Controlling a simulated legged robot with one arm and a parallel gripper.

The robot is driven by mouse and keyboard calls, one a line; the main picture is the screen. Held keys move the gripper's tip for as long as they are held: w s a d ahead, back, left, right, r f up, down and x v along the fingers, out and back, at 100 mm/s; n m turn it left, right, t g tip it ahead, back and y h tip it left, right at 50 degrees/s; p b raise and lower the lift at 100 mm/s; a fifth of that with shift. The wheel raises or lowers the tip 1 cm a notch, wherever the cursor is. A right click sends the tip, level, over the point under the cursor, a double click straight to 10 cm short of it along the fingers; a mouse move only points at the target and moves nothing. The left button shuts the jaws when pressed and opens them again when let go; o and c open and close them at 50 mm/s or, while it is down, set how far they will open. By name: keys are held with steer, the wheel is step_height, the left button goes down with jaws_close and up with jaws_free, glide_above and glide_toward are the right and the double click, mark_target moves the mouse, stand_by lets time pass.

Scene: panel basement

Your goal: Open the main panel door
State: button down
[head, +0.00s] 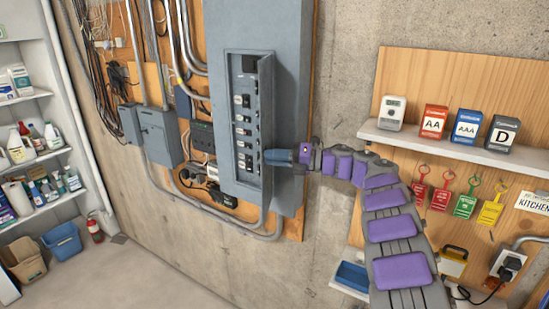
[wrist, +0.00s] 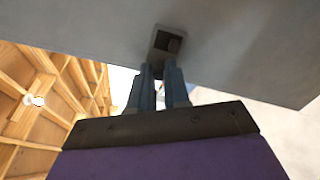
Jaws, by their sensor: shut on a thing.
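The main panel (head: 230,60) is a tall grey box on the concrete wall, in the middle of the head view. Its grey door (head: 289,110) stands partly open, swung out toward the right, and a column of breakers (head: 242,130) shows inside. My gripper (head: 268,157) reaches in from the right, at the door. In the wrist view my gripper (wrist: 161,72) is shut on a small dark square latch (wrist: 167,44) on the pale grey door face (wrist: 235,45). The fingertips hide part of the latch.
A shelf with battery boxes (head: 434,121) and hanging key tags (head: 442,190) is at the right. A smaller grey box (head: 159,135) and conduits are left of the panel. White shelving (head: 32,155) stands at far left.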

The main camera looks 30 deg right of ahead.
steer(key=shift+f, duration=0.15)
steer(key=c, duration=1.4)
jaws_free()
steer(key=shift+w, duration=0.1)
steer(key=shift+c, duration=0.2)
steer(key=o, duration=0.3)
steer(key=shift+w+d, duration=0.15)
steer(key=shift+d, duration=0.05)
steer(key=shift+o, duration=0.2)
steer(key=shift+s, duration=0.2)
steer(key=b+v, duration=0.2)
steer(key=v, duration=1.5)
steer(key=shift+d, duration=0.2)
